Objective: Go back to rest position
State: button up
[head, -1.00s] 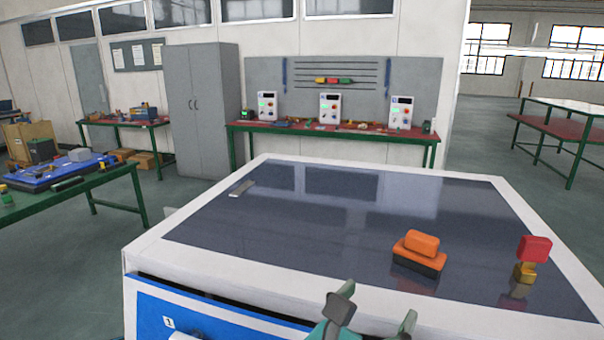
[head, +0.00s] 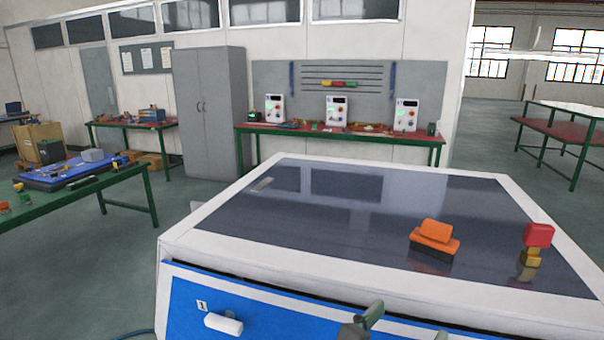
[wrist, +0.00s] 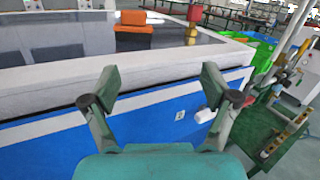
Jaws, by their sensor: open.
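My gripper (head: 406,325) shows only in part at the bottom edge of the head view. It is in front of the blue face of a white-topped cabinet (head: 225,245). In the wrist view my gripper (wrist: 160,78) is open, with its two fingers spread and nothing between them. The cabinet's white edge (wrist: 60,95) and blue front lie beyond the fingers, and I see no grip on anything.
On the dark cabinet top stand an orange and black block (head: 434,240) and a red part on a yellow base (head: 538,236). A white handle (head: 223,324) sticks out of the blue front. A green table (head: 100,185) stands left, with open floor between.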

jog(key=s+d+f+n+t+h, duration=0.1)
jog(key=s+d+f+n+t, duration=0.25)
jog(key=s+n, duration=0.3)
jog(key=s+d+f+n+t+h, duration=0.2)
jog(key=s+d+n+t, duration=0.25)
jog(key=n, duration=0.35)
jog(key=s+a+f+n+g+y, duration=0.1)
jog(key=s+f+n+g+y, duration=0.2)
jog(key=s+f+n+y, duration=0.5)
jog(key=s+a+f+n+g+y, duration=0.2)
jog(key=s+f+n+y, duration=0.6)
jog(key=s+f+n, duration=0.5)
notch_tip(320, 180, down, 2)
jog(key=n+g, duration=0.1)
jog(key=n, duration=0.7)
jog(key=shift+s+a+f+g+y, duration=0.15)
jog(key=shift+a+f+g+y, duration=0.15)
jog(key=shift+y, duration=0.1)
jog(key=shift+o, duration=0.2)
jog(key=shift+r, duration=0.1)
